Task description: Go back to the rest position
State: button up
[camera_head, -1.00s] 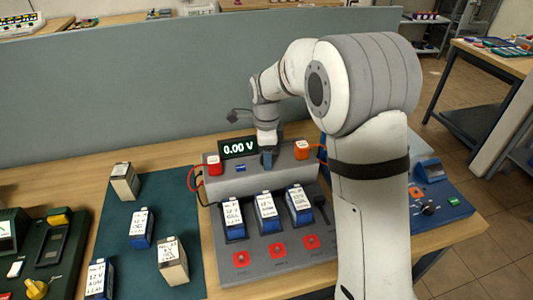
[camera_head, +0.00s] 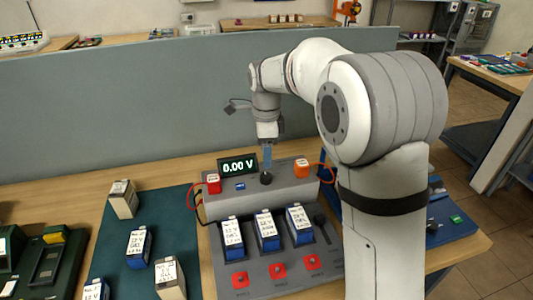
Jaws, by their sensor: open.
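My gripper (camera_head: 267,157) hangs from my arm above the grey tester (camera_head: 287,194), just over a black knob (camera_head: 266,178) on its top. Its fingers look blue and point down; they are small here, and nothing shows held in them. The tester's display (camera_head: 238,166) reads 0.00 V. Three blue-and-white batteries stand in its slots: the left one (camera_head: 231,237), the middle one (camera_head: 267,230) and the right one (camera_head: 299,224). My upper arm covers the right side of the tester.
A dark green mat (camera_head: 110,245) left of the tester bears several loose batteries. A dark green device (camera_head: 42,262) stands at the far left. A grey partition (camera_head: 130,110) runs behind the table. A blue device (camera_head: 450,222) lies right of my arm.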

jog(key=s+d+n+t, duration=0.1)
jog(key=s+d+n, duration=0.7)
jog(key=s, duration=0.5)
jog(key=s+d+n+t, duration=0.1)
jog(key=s+d+n, duration=0.7)
jog(key=s, duration=0.5)
jog(key=shift+s+d+n+t, duration=0.3)
jog(key=shift+d+n+t, duration=0.05)
jog(key=shift+n+t, duration=0.05)
